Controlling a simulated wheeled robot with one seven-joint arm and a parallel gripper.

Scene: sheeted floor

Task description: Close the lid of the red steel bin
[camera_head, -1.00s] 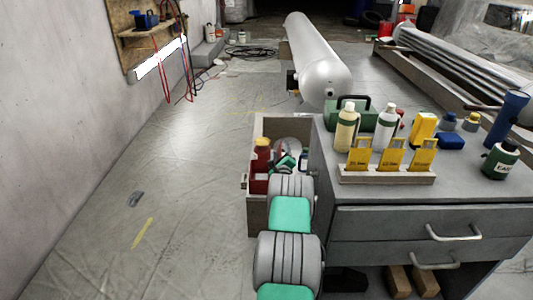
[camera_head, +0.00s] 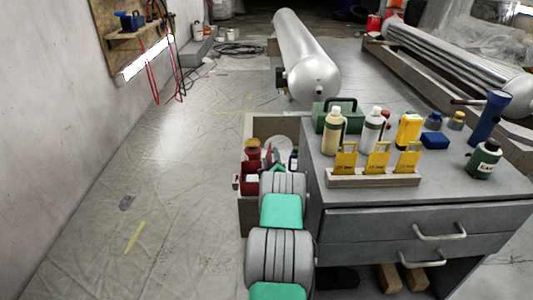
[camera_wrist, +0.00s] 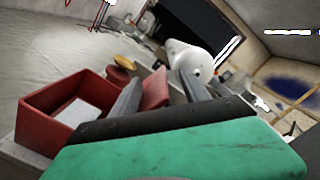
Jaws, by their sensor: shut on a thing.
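The red steel bin (camera_wrist: 45,112) stands open in the wrist view, at the left, with a pale grey surface showing inside. In the head view the red bin (camera_head: 249,184) sits inside a grey open box beside the cabinet, partly hidden by my arm. My gripper (camera_wrist: 162,78) is just right of the bin in the wrist view. A red flat piece (camera_wrist: 155,90), which looks like the bin's lid, shows between its two fingers, and the gripper is shut on it. The exact contact is hard to see. In the head view my arm mostly hides the gripper.
The grey open box (camera_head: 247,216) adjoins the grey cabinet (camera_head: 340,243). Bottles and a yellow-card rack (camera_head: 373,181) stand on the cabinet top. A round red-and-yellow thing (camera_wrist: 120,72) is behind the bin. A white tank (camera_head: 305,60) lies beyond. Floor at left is mostly clear.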

